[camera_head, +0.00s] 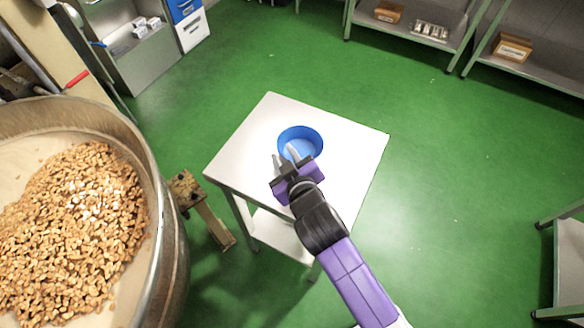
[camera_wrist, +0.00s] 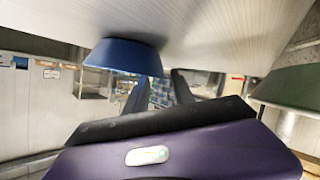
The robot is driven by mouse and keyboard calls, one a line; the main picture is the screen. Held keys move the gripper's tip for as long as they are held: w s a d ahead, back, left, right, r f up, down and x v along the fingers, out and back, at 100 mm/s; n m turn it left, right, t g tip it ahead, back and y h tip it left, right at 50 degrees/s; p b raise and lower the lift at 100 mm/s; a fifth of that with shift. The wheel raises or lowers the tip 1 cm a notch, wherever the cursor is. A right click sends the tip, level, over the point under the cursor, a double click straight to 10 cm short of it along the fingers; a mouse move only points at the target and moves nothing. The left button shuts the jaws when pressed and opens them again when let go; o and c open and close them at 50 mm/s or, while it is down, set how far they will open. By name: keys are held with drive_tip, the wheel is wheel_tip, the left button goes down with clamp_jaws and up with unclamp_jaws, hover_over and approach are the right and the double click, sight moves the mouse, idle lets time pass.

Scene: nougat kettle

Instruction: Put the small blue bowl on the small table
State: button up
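The small blue bowl (camera_head: 301,138) sits upright on the white top of the small table (camera_head: 350,140), near its middle. My gripper (camera_head: 284,157) is at the bowl's near left side. Its two fingers are apart, one overlapping the bowl and the other just outside its left edge. In the wrist view the bowl (camera_wrist: 125,56) appears upside down against the pale tabletop (camera_wrist: 225,35), with the open fingers (camera_wrist: 158,90) close to its rim. A gap shows between the fingers. I cannot tell whether either finger touches the bowl.
A large metal kettle (camera_head: 152,215) full of nuts (camera_head: 75,225) stands left of the table, with a rusty bracket (camera_head: 205,210) between them. Shelves with boxes (camera_head: 511,48) line the back right. Green floor (camera_head: 450,180) is clear right of the table.

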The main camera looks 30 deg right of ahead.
drive_tip(key=v, duration=1)
drive_tip(key=shift+w, duration=0.1)
drive_tip(key=shift+a, duration=0.1)
drive_tip(key=shift+y, duration=0.4)
drive_tip(key=s, duration=0.2)
drive_tip(key=s+f, duration=0.1)
drive_tip(key=s, duration=0.1)
drive_tip(key=s+f, duration=0.1)
drive_tip(key=s, duration=0.1)
drive_tip(key=shift+a, duration=0.3)
drive_tip(key=s+d+r+m, duration=0.1)
drive_tip(key=s+d+r, duration=0.1)
drive_tip(key=s, duration=0.8)
drive_tip(key=s+d+r+m+t+y, duration=0.1)
drive_tip(key=s+r, duration=0.4)
drive_tip(key=s, duration=0.6)
drive_tip(key=shift+d+m, duration=0.55)
drive_tip(key=shift+m, duration=0.05)
